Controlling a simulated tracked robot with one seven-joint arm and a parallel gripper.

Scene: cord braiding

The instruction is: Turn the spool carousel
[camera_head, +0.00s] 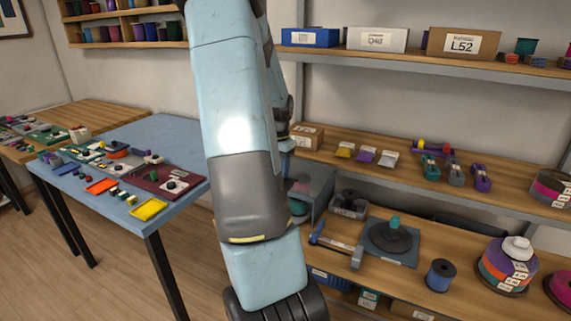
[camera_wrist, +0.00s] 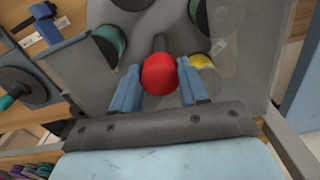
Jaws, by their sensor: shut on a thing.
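In the wrist view, a round red knob (camera_wrist: 159,75) sits between the two blue fingers of my gripper (camera_wrist: 157,82), which is shut on it. A dark stem runs from the knob towards the spool carousel, a grey panelled unit (camera_wrist: 68,62). A green spool (camera_wrist: 108,42) shows at its left and a yellow one (camera_wrist: 201,62) beside the right finger. Dark round parts show at the top, cut off by the frame. In the head view, a grey housing (camera_head: 318,178) shows behind my arm, which hides much of it and all of my gripper.
A blue table (camera_head: 150,127) with coloured trays is at left. Shelf boards (camera_head: 400,168) run close above the housing.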

